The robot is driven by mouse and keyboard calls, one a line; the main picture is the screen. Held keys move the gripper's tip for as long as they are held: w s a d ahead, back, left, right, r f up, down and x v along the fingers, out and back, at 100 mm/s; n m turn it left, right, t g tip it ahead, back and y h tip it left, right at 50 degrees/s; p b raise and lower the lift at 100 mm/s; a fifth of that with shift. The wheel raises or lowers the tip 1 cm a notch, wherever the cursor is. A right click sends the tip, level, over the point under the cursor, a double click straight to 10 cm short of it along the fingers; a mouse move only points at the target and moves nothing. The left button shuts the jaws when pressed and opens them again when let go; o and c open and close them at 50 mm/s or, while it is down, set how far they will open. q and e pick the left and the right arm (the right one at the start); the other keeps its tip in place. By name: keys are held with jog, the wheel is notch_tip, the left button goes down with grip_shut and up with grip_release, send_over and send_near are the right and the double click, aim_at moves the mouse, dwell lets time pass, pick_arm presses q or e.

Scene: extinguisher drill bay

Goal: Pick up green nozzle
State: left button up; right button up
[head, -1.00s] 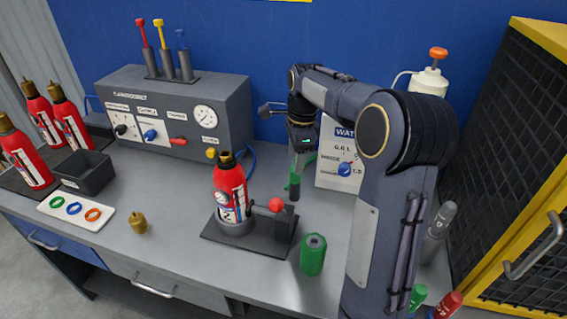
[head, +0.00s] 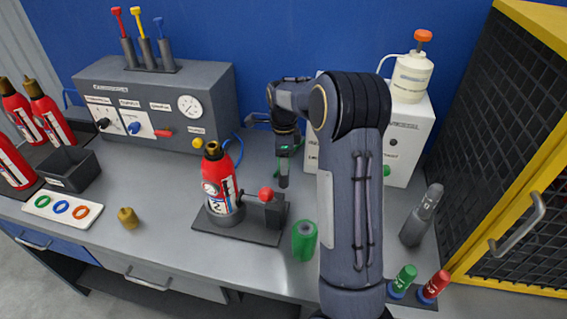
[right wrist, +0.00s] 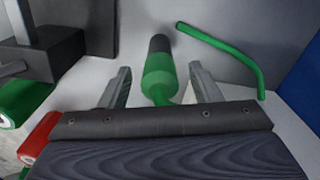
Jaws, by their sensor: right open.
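The green nozzle, a green body with a dark end, lies between my right gripper's fingers in the right wrist view (right wrist: 159,72). In the head view its dark end (head: 283,178) shows just below the gripper, and most of its green part is hidden. My right gripper (right wrist: 163,85) is open, with one finger on each side of the nozzle and a visible gap at both sides. In the head view the right gripper (head: 284,153) is behind the clamp stand. My left gripper is not in view.
A red extinguisher (head: 217,184) stands on a dark clamp base (head: 208,232) with a red knob (head: 265,194). A green cylinder (head: 304,241) stands in front. A bent green tube (right wrist: 228,47) is right of the nozzle. A grey control box (head: 158,105) is at the back left.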

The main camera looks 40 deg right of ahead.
jog(key=c, duration=1.1)
jog(key=shift+r, duration=0.1)
